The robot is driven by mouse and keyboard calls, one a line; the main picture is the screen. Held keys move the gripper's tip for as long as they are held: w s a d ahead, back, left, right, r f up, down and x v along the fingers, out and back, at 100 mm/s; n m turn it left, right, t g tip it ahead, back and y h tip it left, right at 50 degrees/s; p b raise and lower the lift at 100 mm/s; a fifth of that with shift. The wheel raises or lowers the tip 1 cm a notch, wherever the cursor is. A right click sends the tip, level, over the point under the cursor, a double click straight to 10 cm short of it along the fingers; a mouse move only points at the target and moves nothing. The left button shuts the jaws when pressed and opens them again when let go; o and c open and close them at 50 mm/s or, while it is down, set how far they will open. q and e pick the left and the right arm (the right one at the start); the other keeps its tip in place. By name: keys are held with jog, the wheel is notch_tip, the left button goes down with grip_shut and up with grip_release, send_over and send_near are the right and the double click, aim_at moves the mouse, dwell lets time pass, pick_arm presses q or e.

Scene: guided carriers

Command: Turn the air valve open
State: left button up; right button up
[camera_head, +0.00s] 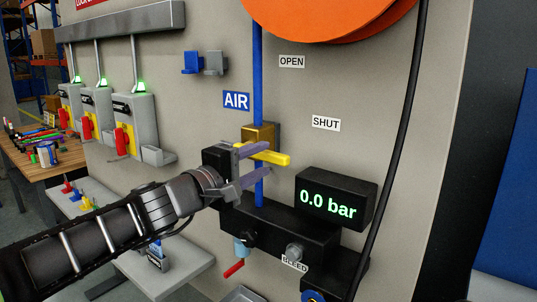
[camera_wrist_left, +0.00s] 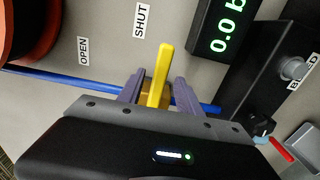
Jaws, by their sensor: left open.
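The air valve has a brass body (camera_head: 260,136) on a vertical blue pipe (camera_head: 258,75). Its yellow lever (camera_head: 272,157) points right, across the pipe, on the side of the SHUT label (camera_head: 326,123). The OPEN label (camera_head: 292,61) is higher up by the pipe. My left gripper (camera_head: 255,164) is open at the valve, one finger above and one below the lever. In the left wrist view the yellow lever (camera_wrist_left: 160,75) stands between the two purple fingers (camera_wrist_left: 155,92), with gaps visible. The pressure display (camera_head: 330,203) reads 0.0 bar. My right gripper is not in view.
A black unit (camera_head: 280,228) with a knob and BLEED label sits below the valve. An orange reel (camera_head: 325,12) is above, and a black hose (camera_head: 406,125) hangs at right. Grey switch boxes (camera_head: 133,125) and blue and grey hooks (camera_head: 203,63) are at left.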

aim_at(265, 158)
pick_arm(q)
jog(key=shift+x, duration=1.8)
jog(key=shift+c, duration=0.2)
grip_shut()
